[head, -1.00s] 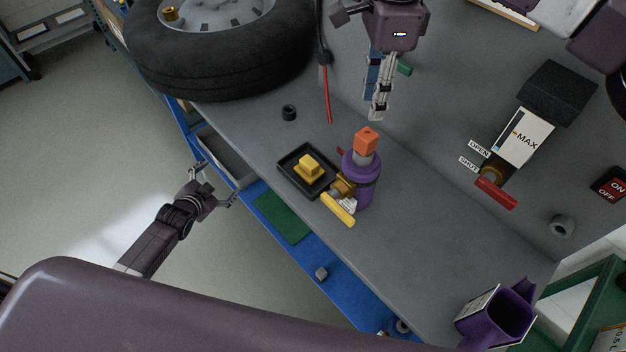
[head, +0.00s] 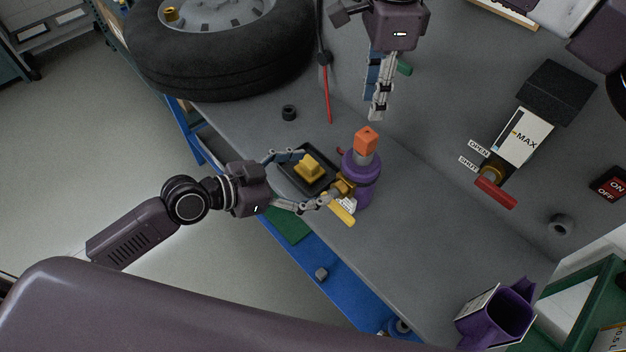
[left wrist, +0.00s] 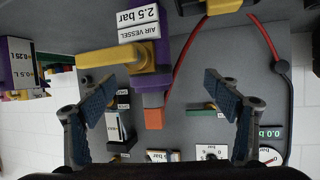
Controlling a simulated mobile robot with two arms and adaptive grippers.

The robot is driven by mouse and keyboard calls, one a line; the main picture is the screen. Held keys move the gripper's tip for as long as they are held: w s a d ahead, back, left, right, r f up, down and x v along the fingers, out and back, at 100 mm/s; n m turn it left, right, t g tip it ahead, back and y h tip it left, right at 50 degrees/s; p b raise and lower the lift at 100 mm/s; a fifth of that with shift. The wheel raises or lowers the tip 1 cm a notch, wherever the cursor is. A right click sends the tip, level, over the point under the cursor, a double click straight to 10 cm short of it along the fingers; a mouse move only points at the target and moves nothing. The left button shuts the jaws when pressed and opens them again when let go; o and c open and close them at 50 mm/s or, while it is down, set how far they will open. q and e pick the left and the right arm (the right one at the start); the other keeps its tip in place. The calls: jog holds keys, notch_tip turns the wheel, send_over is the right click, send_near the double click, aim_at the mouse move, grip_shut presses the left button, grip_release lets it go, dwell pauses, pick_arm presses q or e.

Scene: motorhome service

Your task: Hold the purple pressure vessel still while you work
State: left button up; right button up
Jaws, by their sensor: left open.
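The purple pressure vessel (head: 367,187) stands upright on the grey bench, with an orange cap (head: 366,141), a brass fitting and a yellow lever (head: 338,210). In the left wrist view the vessel (left wrist: 163,52) shows at top centre, with its "AIR VESSEL 2.5 bar" label and orange cap (left wrist: 153,118). My left gripper (head: 316,177) is open, left of the vessel, its fingers over the black tray; nothing is gripped. My right gripper (head: 378,108) hangs above and behind the vessel, apart from it; its fingers appear nearly edge-on, so their opening is unclear.
A black tray (head: 290,177) with a yellow block (head: 309,168) lies left of the vessel. A tyre (head: 220,65) is at the back left. A red-handled valve (head: 496,192) and a purple jug (head: 495,315) are to the right. The bench between vessel and jug is clear.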

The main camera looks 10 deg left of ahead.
aim_at(356, 176)
pick_arm(q)
jog(key=shift+g, duration=0.4)
jog(key=x, duration=0.8)
jog(key=s+d+x, duration=0.1)
jog(key=x, duration=0.3)
jog(key=shift+d+r, duration=0.15)
jog(key=shift+r, duration=0.05)
jog(key=shift+c, duration=0.4)
jog(key=shift+s, duration=0.1)
jog(key=c, duration=1.5)
jog(key=shift+c, duration=0.2)
pick_arm(e)
jog(key=o, duration=0.5)
jog(key=shift+n, duration=0.3)
jog(key=shift+c, duration=0.2)
notch_tip(356, 176, down, 10)
jog(key=n, duration=0.6)
jog(key=shift+n, duration=0.3)
